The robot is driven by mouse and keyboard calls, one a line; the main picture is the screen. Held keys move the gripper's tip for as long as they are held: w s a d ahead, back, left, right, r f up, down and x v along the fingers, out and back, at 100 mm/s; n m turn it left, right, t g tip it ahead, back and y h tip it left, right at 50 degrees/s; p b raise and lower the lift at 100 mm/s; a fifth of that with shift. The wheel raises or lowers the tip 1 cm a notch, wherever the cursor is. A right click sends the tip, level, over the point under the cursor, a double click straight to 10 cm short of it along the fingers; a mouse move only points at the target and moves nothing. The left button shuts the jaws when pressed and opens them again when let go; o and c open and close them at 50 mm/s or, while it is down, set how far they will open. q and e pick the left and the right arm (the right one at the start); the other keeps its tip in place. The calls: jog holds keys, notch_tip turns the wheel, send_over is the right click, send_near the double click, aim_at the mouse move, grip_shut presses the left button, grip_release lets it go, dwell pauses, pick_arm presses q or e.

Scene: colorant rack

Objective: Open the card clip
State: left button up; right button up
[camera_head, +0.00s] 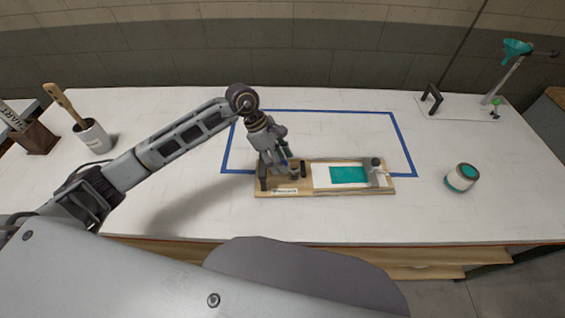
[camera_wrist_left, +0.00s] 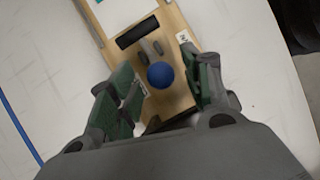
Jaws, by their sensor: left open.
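A wooden board (camera_head: 345,190) lies on the white table with a white card (camera_head: 320,176) on it; the card bears a teal patch (camera_head: 348,175). At the board's left end is the card clip, with a black bar (camera_wrist_left: 137,32) beside the card edge and a lever with a round blue knob (camera_wrist_left: 160,75). My left gripper (camera_head: 277,172) points down over this end. In the left wrist view its green-padded fingers (camera_wrist_left: 162,88) are open, one on each side of the blue knob, with gaps showing. My gripper hides much of the clip in the head view. My right gripper is not in view.
A dark-knobbed fitting (camera_head: 377,167) stands at the board's right end. A teal-topped can (camera_head: 461,178) is to the right, a brush cup (camera_head: 93,136) to the left, and a stand with a teal funnel (camera_head: 517,47) at back right. Blue tape (camera_head: 320,111) marks clear table behind the board.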

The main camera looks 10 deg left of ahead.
pick_arm(q)
jog(key=v, duration=1)
jog(key=shift+s, duration=0.1)
dwell(0.5)
